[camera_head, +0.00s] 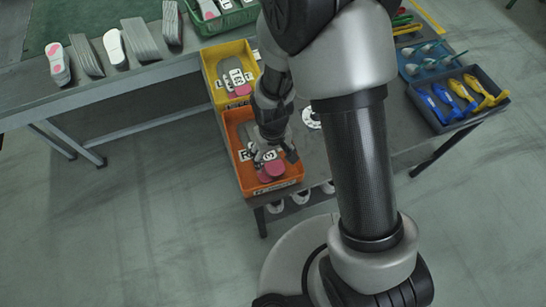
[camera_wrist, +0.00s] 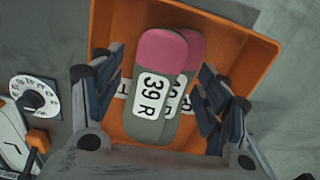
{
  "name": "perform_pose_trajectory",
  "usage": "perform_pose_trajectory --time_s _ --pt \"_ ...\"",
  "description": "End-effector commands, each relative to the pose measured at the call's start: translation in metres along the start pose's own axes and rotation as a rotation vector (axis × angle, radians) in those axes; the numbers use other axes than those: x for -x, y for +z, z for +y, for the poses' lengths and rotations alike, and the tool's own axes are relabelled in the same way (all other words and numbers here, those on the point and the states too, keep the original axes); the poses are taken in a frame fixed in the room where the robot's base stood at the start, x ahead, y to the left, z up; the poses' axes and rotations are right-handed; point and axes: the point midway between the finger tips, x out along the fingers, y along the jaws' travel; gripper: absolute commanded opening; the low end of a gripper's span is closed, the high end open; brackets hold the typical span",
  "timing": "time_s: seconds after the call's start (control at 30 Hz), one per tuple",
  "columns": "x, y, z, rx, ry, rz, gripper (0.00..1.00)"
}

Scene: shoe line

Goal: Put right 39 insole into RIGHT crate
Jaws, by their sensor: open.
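The insole marked 39 R (camera_wrist: 152,92), grey with a pink heel, lies in the orange crate (camera_wrist: 252,52), overlapping another similar insole (camera_wrist: 190,50) whose label is partly covered. The orange crate also shows in the head view (camera_head: 233,158); I cannot read its label clearly. My gripper (camera_head: 272,150) is over this crate, fingers pointing down into it. In the wrist view my gripper (camera_wrist: 155,70) is open, with one finger on each side of the insoles and visible gaps between. It holds nothing.
A yellow crate (camera_head: 207,66) with insoles adjoins the orange one. A bench (camera_head: 110,88) at the upper left bears several insoles and a green crate (camera_head: 222,20). Blue trays of tools (camera_head: 437,121) stand on the right. A white dial disc (camera_wrist: 35,98) lies left of the crate.

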Motion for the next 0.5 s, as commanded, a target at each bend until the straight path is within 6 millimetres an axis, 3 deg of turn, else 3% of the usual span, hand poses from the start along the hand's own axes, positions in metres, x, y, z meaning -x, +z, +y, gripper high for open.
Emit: perform_pose_trajectory --time_s 0.03,0.2,0.5 --pt "0.017 -0.001 0.000 0.000 0.000 0.005 0.69" --pt "0.057 -0.001 0.000 0.001 -0.001 0.005 0.69" --pt "0.100 0.000 0.000 0.000 -0.001 0.002 0.69"
